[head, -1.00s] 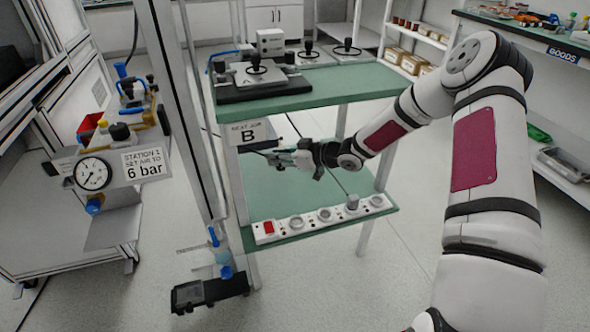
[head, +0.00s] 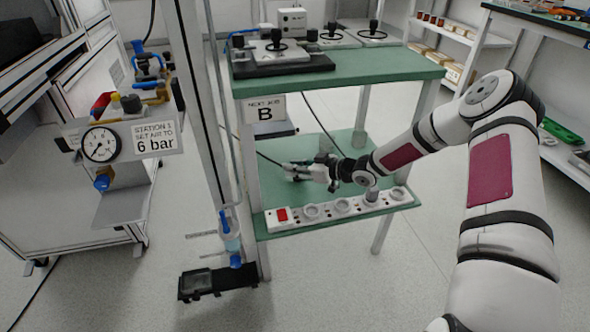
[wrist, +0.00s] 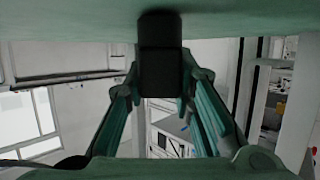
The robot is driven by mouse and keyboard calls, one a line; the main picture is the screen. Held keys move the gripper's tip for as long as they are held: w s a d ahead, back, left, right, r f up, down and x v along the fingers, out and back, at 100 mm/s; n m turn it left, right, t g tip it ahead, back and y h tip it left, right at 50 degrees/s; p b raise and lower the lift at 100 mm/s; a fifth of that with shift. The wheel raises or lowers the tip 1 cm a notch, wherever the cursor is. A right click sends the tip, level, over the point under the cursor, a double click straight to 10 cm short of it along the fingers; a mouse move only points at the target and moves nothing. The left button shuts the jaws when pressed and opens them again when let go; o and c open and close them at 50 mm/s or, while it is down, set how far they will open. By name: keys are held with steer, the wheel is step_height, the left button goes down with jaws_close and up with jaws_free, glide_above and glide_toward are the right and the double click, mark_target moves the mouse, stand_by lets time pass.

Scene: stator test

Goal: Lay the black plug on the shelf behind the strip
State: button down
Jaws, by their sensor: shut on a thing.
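My gripper (head: 297,170) is over the lower green shelf (head: 268,213), behind the white power strip (head: 327,212). In the wrist view the black plug (wrist: 160,62) sits between the two fingers of my gripper (wrist: 160,90), which are shut on it. The green surface (wrist: 70,20) fills the top edge of that view, close to the plug's end. Whether the plug touches it I cannot tell. In the head view the plug is too small to make out; a dark cable runs to the gripper from the left. A grey plug (head: 372,194) stands in the strip.
The upper green shelf (head: 370,80) carries a black-based device (head: 280,62) above my gripper. A metal post (head: 207,120) and an air gauge (head: 101,145) stand to the left. Another cable hangs behind my gripper.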

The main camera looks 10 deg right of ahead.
steer(key=shift+f, duration=0.1)
steer(key=c, duration=1.4)
jaws_free()
steer(key=shift+o, duration=0.2)
steer(key=shift+r, duration=0.25)
steer(key=p+v, duration=0.3)
steer(key=v, duration=0.4)
steer(key=shift+s+d, duration=0.15)
steer(key=shift+s, duration=0.05)
